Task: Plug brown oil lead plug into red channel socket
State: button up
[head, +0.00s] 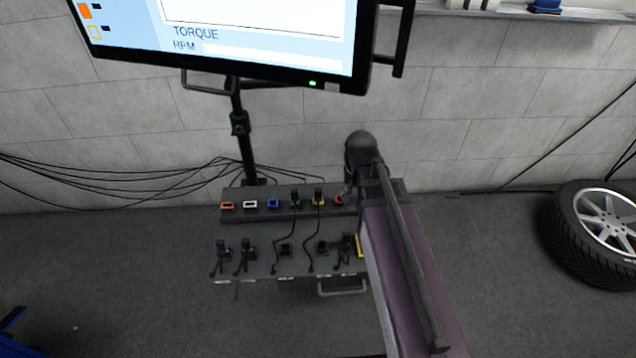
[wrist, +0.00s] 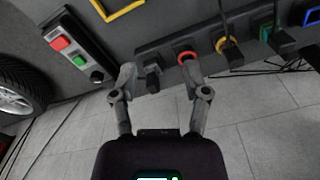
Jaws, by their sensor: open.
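Several dark plugs with leads, one at the right end (head: 346,244), stand on the lower panel. I cannot tell which plug is the brown oil lead plug.
Black plugs sit in the green socket (head: 295,200) and yellow socket (head: 318,197). Orange (head: 227,205), white (head: 250,204) and blue (head: 273,203) sockets look empty. A monitor (head: 225,40) hangs above. A box with red and green buttons (wrist: 68,50) is left in the wrist view.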

aim_at(318, 189)
jog(key=w+a+m, duration=0.2)
jog(key=w+m, duration=0.1)
jog(key=m, duration=0.1)
jog(key=w+a+m, duration=0.3)
jog(key=m, duration=0.1)
jog(key=w+a+f+m, duration=0.1)
jog(key=w+a+m, duration=0.2)
jog(key=m, duration=0.1)
jog(key=shift+w+g, duration=0.1)
jog(key=shift+g, duration=0.2)
jog(key=shift+w+a+m, duration=0.4)
jog(key=shift+a+m, duration=0.2)
jog(key=shift+m, duration=0.3)
jog(key=shift+f+b, duration=0.15)
jog(key=shift+b, duration=0.2)
notch_tip(318, 189, down, 9)
jog(key=b, duration=0.8)
jog(key=shift+r+b, duration=0.2)
jog(key=shift+b, duration=0.1)
jog(key=shift+c, duration=0.2)
grip_shut()
